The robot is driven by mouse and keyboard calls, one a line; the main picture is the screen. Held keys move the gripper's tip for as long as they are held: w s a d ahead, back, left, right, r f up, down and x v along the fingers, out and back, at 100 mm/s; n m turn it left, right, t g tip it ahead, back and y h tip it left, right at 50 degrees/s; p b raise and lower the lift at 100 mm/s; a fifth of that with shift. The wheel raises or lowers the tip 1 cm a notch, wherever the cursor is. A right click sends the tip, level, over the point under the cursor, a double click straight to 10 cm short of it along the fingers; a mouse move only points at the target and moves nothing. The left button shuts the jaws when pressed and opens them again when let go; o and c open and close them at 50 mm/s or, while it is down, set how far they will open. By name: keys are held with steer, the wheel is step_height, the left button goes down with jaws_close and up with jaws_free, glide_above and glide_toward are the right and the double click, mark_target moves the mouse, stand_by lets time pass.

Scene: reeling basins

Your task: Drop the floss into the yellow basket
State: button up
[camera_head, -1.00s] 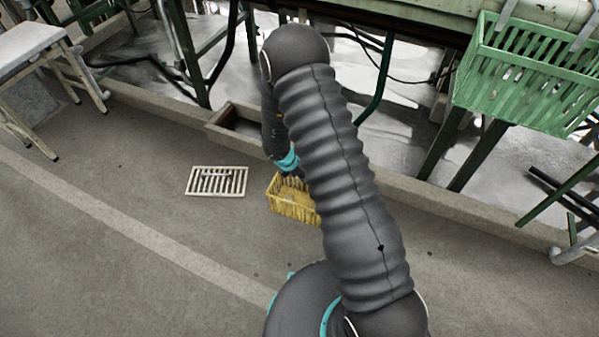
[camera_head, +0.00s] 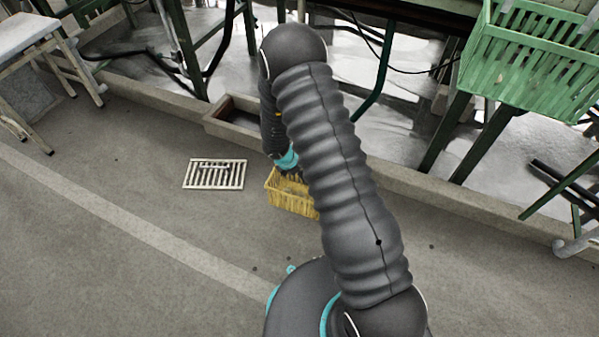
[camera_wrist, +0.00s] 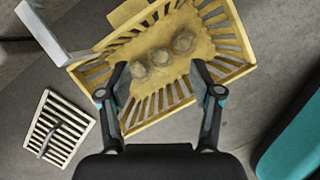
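The yellow basket (camera_head: 290,201) stands on the floor below my gripper, partly hidden by my arm in the head view. In the wrist view the slatted basket (camera_wrist: 232,31) lies tilted across the picture. A pale, tan, lumpy clump (camera_wrist: 160,57), which looks like the floss, shows inside it with several rounded lumps over a yellowish bottom. My gripper (camera_wrist: 160,72) is open, its two fingers wide apart over the basket's near side. The clump shows between and beyond the fingertips, and I see neither finger closed on it. The exact height of the fingertips above it cannot be told.
A white slatted grate (camera_head: 214,175) lies on the floor left of the basket. A low concrete curb (camera_head: 150,108) runs behind, with a trough in it. The front floor is clear.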

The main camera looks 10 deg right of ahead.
steer(key=v, duration=1.2)
stand_by(0.7)
